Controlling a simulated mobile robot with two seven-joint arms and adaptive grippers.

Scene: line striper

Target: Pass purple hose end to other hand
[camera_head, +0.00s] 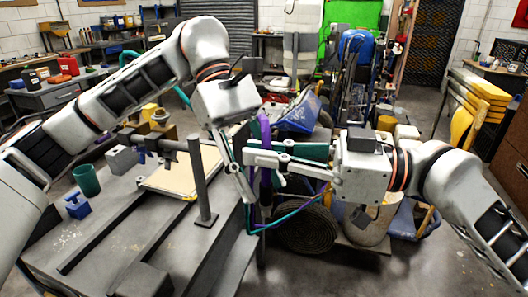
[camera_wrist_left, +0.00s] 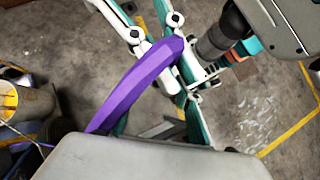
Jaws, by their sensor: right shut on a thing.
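The purple hose (camera_head: 265,132) stands upright near the middle of the head view. In the left wrist view the purple hose (camera_wrist_left: 135,85) rises from lower left to a blunt end among white and teal finger parts. My right gripper (camera_head: 256,157) points left and is shut on the purple hose. My left gripper (camera_head: 247,198) points down just left of the hose, with its tips lower than the right gripper's. Its finger gap is not clear, and its grey body hides the bottom of the wrist view. I cannot tell whether it touches the hose.
A grey bench (camera_head: 105,235) at left carries a dark post (camera_head: 200,185), a green cup (camera_head: 87,179) and a blue block (camera_head: 77,205). A teal hose (camera_head: 290,214) loops below the grippers. A coiled dark roll (camera_head: 305,228) lies behind it. The floor at lower right is clear.

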